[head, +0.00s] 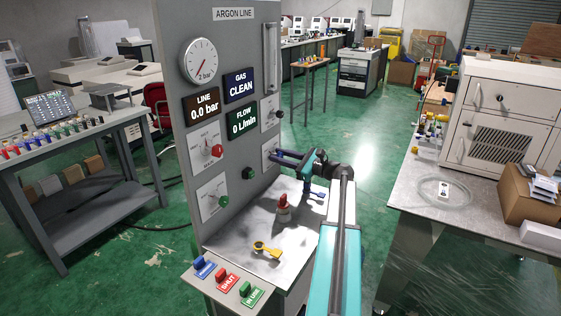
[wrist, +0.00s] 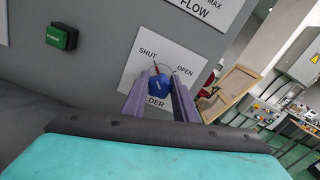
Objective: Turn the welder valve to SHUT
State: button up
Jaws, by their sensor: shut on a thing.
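The welder valve has a blue knob (wrist: 158,86) on a white plate (wrist: 132,76) marked SHUT and OPEN. A red pointer (wrist: 156,69) above the knob points up towards the word SHUT. My gripper (wrist: 159,90) has one finger on each side of the knob and is shut on it. The lower plate lettering is partly hidden; "LDER" shows. In the head view my gripper (head: 278,156) reaches the right side of the grey argon panel (head: 238,55), and the knob is hidden behind it.
A green button (wrist: 61,36) is left of the valve. The LINE display (head: 203,107) reads 0.0 bar; the FLOW display (head: 242,119) reads 0 L/min.

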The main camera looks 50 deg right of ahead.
dwell(0.4)
jog(key=o, duration=1.1)
jog(key=shift+c, duration=0.2)
jog(key=shift+s, duration=0.1)
jog(key=b+v, duration=0.2)
jog(key=v, duration=1.1)
jog(key=shift+s, duration=0.35)
jog(key=shift+f, duration=0.15)
